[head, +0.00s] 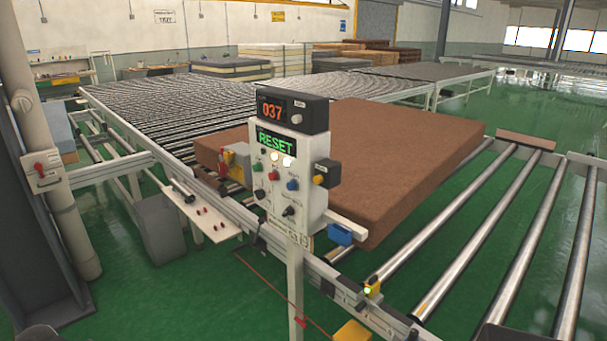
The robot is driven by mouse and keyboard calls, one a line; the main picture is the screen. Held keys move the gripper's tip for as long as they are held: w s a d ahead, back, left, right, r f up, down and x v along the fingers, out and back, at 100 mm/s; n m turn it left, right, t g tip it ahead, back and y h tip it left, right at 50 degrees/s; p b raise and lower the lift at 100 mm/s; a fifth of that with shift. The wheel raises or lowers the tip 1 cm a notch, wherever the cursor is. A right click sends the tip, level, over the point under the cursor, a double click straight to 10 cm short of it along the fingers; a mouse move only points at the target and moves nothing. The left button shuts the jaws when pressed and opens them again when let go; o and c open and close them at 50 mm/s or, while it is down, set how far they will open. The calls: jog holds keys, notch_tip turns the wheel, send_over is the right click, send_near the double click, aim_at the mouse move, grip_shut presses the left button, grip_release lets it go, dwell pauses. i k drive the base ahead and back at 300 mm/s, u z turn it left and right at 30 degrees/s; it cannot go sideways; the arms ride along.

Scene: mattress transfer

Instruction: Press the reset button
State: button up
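A white control panel (296,200) stands on a post near the middle of the head view, facing me. Its small screen (275,142) reads RESET in green letters. Below the screen are several buttons and knobs, among them a red button (273,176), a blue button (292,185), and a glowing pale lamp or button (288,160). Labels beside them are too small to read, so I cannot tell which one is the reset button. A black box (290,112) on top shows 037 in orange. I cannot make out my gripper in this view.
A brown mattress (400,150) lies on the roller conveyor behind the panel. Bare metal rollers (510,240) extend to the right. A conveyor rail (330,285) runs behind the panel post. A beige pole (45,150) stands at left. Green floor (200,290) is open at front left.

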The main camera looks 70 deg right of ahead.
aim_at(291, 186)
jog(key=z, duration=5.1)
jog(key=i, duration=0.1)
jog(key=u, duration=2.9)
jog(key=k, duration=0.85)
jog(key=u, duration=0.2)
jog(key=i, duration=0.85)
jog(key=z, duration=0.05)
